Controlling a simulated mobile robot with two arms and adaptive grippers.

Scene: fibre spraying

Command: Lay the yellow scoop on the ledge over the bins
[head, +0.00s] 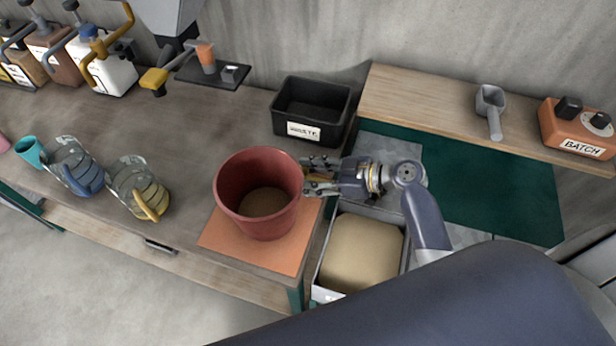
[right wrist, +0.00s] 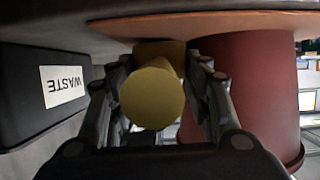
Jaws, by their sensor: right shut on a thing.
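My right gripper (head: 318,176) is just right of the red bucket, in front of the waste bin. In the right wrist view it is shut on the yellow scoop (right wrist: 152,95), whose round handle end faces the camera between the fingers. The scoop's far part is mostly hidden behind the handle, and in the head view the gripper hides it. The wooden ledge (head: 430,101) runs along the wall at the right, higher than the bin of tan powder (head: 318,292), which stands below my right forearm. My left gripper is not in view.
The red bucket (head: 243,207) stands on an orange mat (head: 222,238), close to my right gripper. A black waste bin (head: 291,129) stands behind. A grey scoop (head: 492,108) and an orange batch box (head: 577,127) occupy the ledge's right part; its left part is bare.

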